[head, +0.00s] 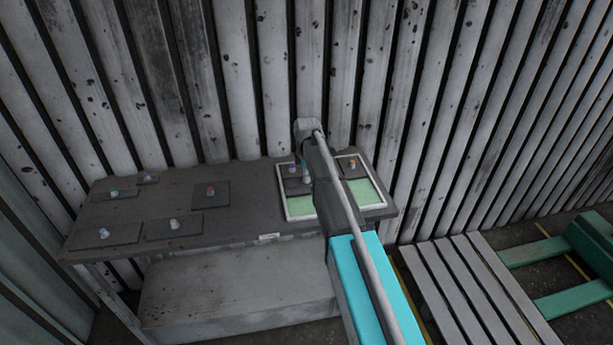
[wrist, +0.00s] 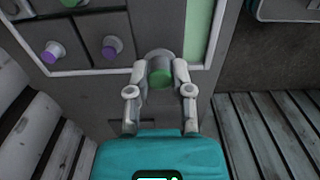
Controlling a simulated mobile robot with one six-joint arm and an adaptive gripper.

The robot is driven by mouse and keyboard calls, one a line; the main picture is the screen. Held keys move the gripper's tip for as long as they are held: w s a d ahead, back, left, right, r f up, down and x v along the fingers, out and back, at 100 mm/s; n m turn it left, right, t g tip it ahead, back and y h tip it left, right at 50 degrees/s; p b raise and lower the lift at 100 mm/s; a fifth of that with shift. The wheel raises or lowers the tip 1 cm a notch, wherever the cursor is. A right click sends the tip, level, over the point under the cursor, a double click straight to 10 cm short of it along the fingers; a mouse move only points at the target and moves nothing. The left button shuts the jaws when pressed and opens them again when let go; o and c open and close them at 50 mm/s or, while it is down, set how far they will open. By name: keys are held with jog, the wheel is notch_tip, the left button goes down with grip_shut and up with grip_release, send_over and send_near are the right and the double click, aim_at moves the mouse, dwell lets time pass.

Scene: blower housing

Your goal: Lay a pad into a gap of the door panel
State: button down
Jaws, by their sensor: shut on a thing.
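The door panel (head: 283,207) is a white-framed tray with a green bed, lying at the right end of the dark table. Dark pads with knobs lie in its back part, one with an orange-topped knob (head: 352,164). Bare green (head: 365,192) shows at the front right and front left. In the wrist view, purple-capped knobs (wrist: 112,45) stand on pads at left, and a green strip (wrist: 200,28) shows at right. My gripper (wrist: 160,75) is shut on a grey knob with a green end; its pad's outline is unclear. In the head view my arm hides part of the panel.
Several loose pads with knobs, such as one at the left (head: 105,236) and one nearer the panel (head: 210,195), lie on the table (head: 250,222). A corrugated wall (head: 230,80) stands close behind. A slatted pallet (head: 465,285) is at right.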

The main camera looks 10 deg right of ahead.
jog(key=shift+f+b, duration=3.45)
jog(key=shift+b, duration=0.15)
jog(key=shift+f+b, duration=0.75)
jog(key=shift+c, duration=2.2)
grip_release()
jog(key=o, duration=0.4)
jog(key=shift+o, duration=0.2)
jog(key=shift+r, duration=0.1)
notch_tip(320, 180, up, 7)
jog(key=p, duration=0.7)
